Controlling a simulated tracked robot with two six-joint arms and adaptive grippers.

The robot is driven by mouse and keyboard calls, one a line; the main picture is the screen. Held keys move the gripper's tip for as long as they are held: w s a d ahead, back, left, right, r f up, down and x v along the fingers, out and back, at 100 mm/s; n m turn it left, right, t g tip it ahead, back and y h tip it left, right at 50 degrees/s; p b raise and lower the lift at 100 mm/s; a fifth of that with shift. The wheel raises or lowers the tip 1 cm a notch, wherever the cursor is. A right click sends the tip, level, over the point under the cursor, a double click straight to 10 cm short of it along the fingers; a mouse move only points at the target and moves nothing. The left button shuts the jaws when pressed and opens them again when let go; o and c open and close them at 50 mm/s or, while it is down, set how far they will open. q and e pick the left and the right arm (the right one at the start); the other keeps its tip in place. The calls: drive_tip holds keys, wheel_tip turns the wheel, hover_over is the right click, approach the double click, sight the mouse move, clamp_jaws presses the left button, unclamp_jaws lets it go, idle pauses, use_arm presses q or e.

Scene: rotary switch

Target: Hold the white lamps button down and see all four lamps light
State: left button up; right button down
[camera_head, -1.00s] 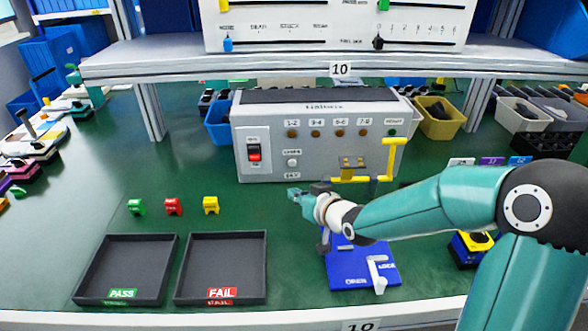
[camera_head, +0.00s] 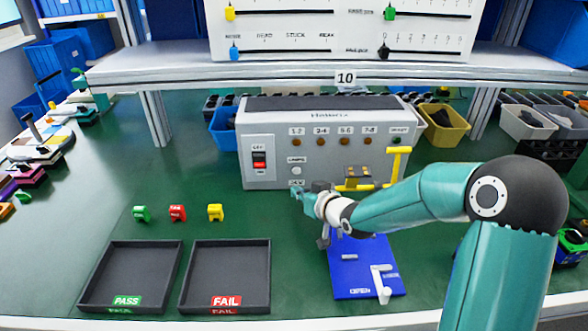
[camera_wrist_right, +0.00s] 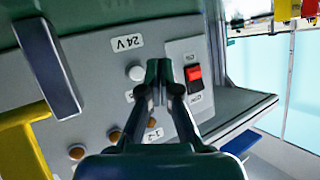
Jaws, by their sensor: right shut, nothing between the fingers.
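The grey tester box (camera_head: 320,165) stands at the back of the green bench. Its white lamps button (camera_head: 296,171) is on the left of the front face, right of the red rocker switch (camera_head: 259,162). The four lamps (camera_head: 320,142) sit in a row above and look dull brown, unlit. My right gripper (camera_head: 298,192) is shut and empty, just below and in front of the button. In the right wrist view the shut fingertips (camera_wrist_right: 159,70) appear beside the white button (camera_wrist_right: 136,73); contact cannot be told. The left gripper is out of view.
A yellow clamp handle (camera_head: 397,165) is on the box's right. A blue fixture (camera_head: 362,268) lies under my right arm. Black PASS (camera_head: 131,260) and FAIL (camera_head: 230,258) trays are at front left, with green, red and yellow tags behind them.

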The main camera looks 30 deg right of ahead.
sight(297, 171)
drive_tip(key=w+d, duration=0.1)
drive_tip(key=w, duration=0.1)
drive_tip(key=w+d+p, duration=0.1)
drive_tip(key=shift+w+d, duration=0.15)
drive_tip(key=shift+w, duration=0.25)
drive_tip(key=shift+w+d, duration=0.1)
drive_tip(key=shift+w, duration=0.05)
drive_tip(key=shift+w+d+r, duration=0.1)
drive_tip(key=shift+w+d, duration=0.35)
drive_tip(key=shift+w, duration=0.15)
idle(1.9)
idle(4.2)
drive_tip(key=shift+s+a+b, duration=0.3)
drive_tip(key=shift+s+b, duration=0.15)
drive_tip(key=shift+b, duration=0.15)
drive_tip(key=shift+s+a, duration=0.15)
drive_tip(key=shift+s, duration=0.15)
